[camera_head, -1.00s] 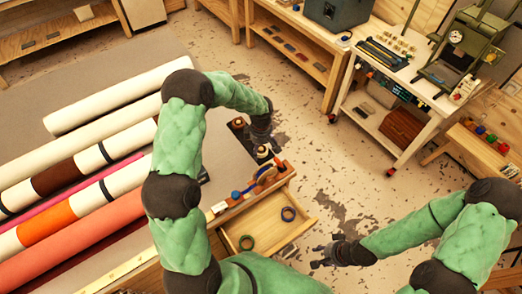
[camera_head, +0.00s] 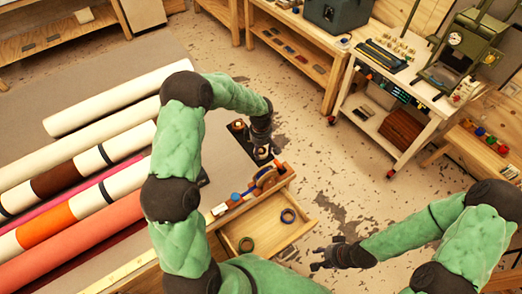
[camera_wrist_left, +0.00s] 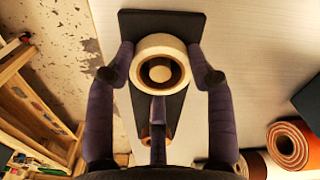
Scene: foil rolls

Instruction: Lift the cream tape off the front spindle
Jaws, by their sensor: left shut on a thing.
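The cream tape (camera_wrist_left: 142,46) is a pale ring around the dark spindle (camera_wrist_left: 147,74), whose light round top shows in the tape's opening in the left wrist view. My left gripper (camera_wrist_left: 158,76) is shut on the tape, with one finger on each side of its rim. In the head view my left gripper (camera_head: 262,151) is at the dark base near the table corner, and it mostly hides the tape. I cannot tell whether the tape is raised from the base (camera_wrist_left: 190,24). My right gripper (camera_head: 322,260) is out over the floor, away from the spindles; its finger opening is unclear.
A second spindle (camera_head: 238,124) stands on the same dark base. A wooden holder (camera_head: 268,180) and an open drawer (camera_head: 268,222) with two dark rings are close by. Long rolls (camera_head: 95,165) lie on the table at left. Bare floor lies beyond the table corner.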

